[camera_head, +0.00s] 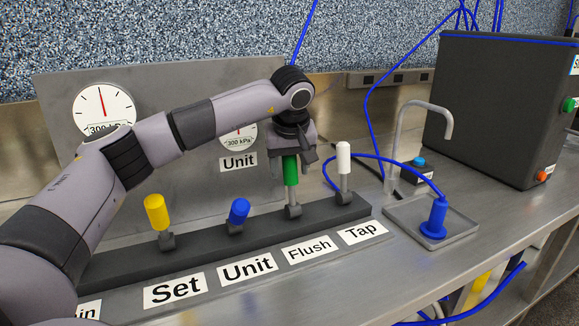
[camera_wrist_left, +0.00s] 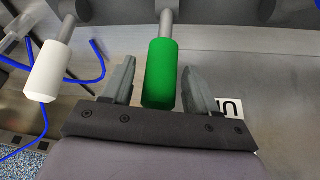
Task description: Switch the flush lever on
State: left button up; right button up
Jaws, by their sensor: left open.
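The flush lever has a green handle (camera_head: 291,172) and stands roughly upright on the dark rail, behind the "Flush" label (camera_head: 309,249). My left gripper (camera_head: 294,152) is at the top of this handle in the head view, its fingers pointing down. In the left wrist view, the green handle (camera_wrist_left: 160,75) lies between the two parted fingers of the left gripper (camera_wrist_left: 157,83). A gap shows on each side of the handle, so the jaws are open around it. My right gripper is not in view.
The white Tap lever (camera_head: 344,160) stands upright just right of the green one. The blue Unit lever (camera_head: 238,211) and yellow lever (camera_head: 156,212) are to the left, tilted forward. A gauge panel (camera_head: 60,110) stands behind. A metal spout (camera_head: 402,130) and blue hose are to the right.

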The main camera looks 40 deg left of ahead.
pick_arm(q)
jog(key=shift+w+a+f, duration=0.1)
jog(key=shift+w+f, duration=0.05)
jog(key=shift+f, duration=0.25)
grip_shut()
